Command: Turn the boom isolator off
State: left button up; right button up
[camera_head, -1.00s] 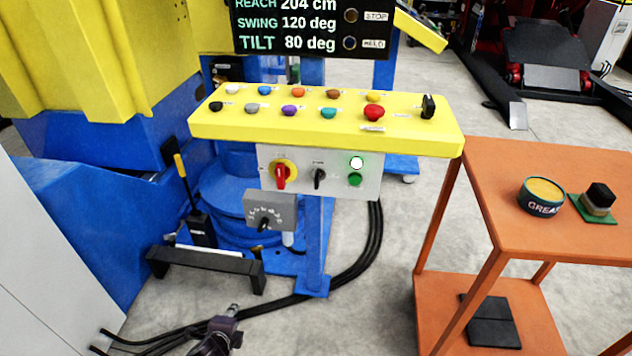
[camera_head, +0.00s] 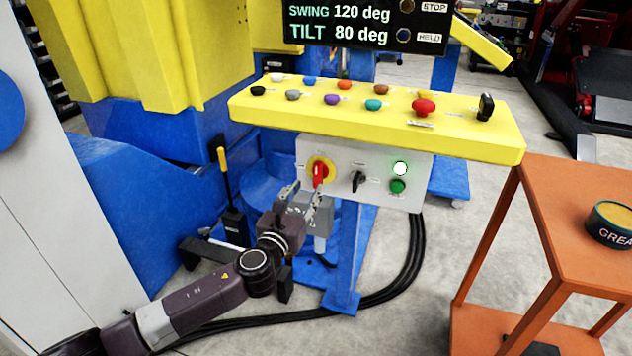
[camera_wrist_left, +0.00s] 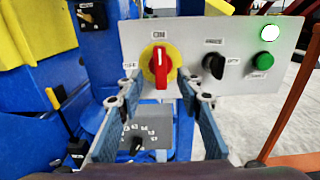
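A red rotary handle on a yellow disc (camera_head: 319,171) is on the grey panel (camera_head: 378,190) under the yellow console. In the left wrist view the red handle (camera_wrist_left: 160,68) stands upright, with an ON label above it and a label, apparently OFF, to its left. I cannot read a label naming it as the boom isolator. My left gripper (camera_head: 304,194) is open and empty, just in front of and below the handle. In the left wrist view its fingers (camera_wrist_left: 157,98) spread to either side below the handle, apparently without touching it. My right gripper is out of view.
A black rotary switch (camera_head: 358,181), a lit white lamp (camera_head: 400,169) and a green button (camera_head: 397,186) sit right of the handle. A grey dial box (camera_wrist_left: 146,140) is below. The yellow console (camera_head: 380,112) overhangs the panel. An orange cart (camera_head: 560,220) stands right.

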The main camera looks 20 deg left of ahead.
aim_at(316, 175)
pick_arm(q)
jog(key=w+b, duration=0.1)
jog(key=w, duration=0.5)
jog(key=shift+w+d, duration=0.15)
jog(key=shift+w, duration=0.65)
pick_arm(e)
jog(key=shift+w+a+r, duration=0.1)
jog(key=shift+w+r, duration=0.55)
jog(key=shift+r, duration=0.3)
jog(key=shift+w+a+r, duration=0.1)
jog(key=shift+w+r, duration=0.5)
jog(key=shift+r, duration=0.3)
pick_arm(q)
jog(key=shift+c, duration=0.6)
grip_shut()
